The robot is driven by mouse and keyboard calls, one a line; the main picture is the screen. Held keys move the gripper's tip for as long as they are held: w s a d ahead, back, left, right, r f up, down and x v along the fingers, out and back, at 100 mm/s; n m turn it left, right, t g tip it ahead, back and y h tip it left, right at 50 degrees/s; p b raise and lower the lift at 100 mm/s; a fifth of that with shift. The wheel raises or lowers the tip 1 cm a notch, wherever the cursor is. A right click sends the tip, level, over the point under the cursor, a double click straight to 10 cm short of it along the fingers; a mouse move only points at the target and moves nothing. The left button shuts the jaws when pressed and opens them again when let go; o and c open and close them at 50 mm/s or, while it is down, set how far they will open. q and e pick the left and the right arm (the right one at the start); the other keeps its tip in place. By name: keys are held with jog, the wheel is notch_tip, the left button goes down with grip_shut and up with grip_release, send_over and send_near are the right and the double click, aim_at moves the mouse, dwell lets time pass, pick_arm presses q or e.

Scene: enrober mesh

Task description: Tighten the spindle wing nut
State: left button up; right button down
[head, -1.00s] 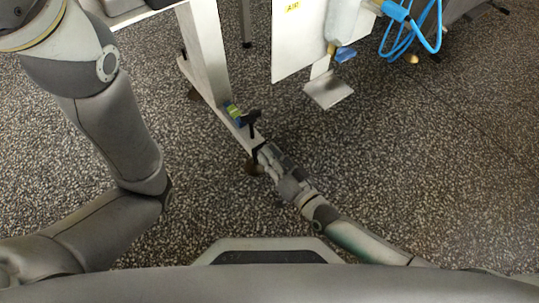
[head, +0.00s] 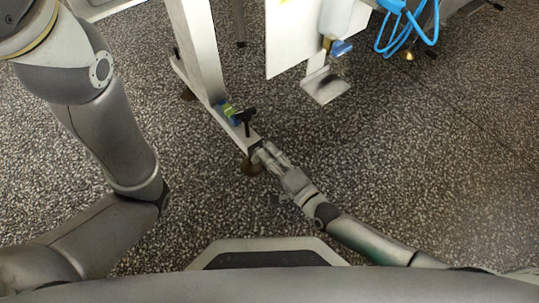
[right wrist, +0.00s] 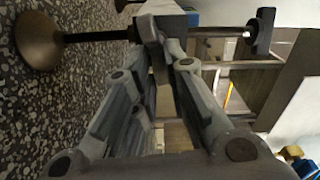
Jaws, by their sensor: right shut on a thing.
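A black T-shaped handle (head: 247,117) stands on a thin upright spindle at the near end of a white floor beam (head: 238,133). In the right wrist view the spindle (right wrist: 98,36) runs from a round brown foot (right wrist: 38,42) to the handle (right wrist: 262,32). My right gripper (head: 262,150) is at the beam's end, above the foot. Its fingers (right wrist: 163,38) close on a small part at the spindle beside the beam, apparently the wing nut, mostly hidden by the fingertips. The handle is clear of the fingers. My left arm shows at the left; its gripper is out of view.
A white post (head: 197,50) rises from the beam. A green-and-blue item (head: 228,111) is beside the handle. A white panel (head: 292,38), a small metal plate (head: 325,85) and blue hoses (head: 408,28) are at upper right. The speckled floor is clear at right.

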jog(key=shift+w+f+m, duration=0.1)
jog(key=shift+f+m, duration=0.05)
jog(key=shift+m, duration=0.75)
jog(key=shift+b, duration=0.3)
jog(key=shift+d, duration=0.1)
jog(key=c, duration=1.5)
grip_release()
jog(key=v, duration=0.7)
jog(key=shift+s+d, duration=0.1)
jog(key=shift+s, duration=0.1)
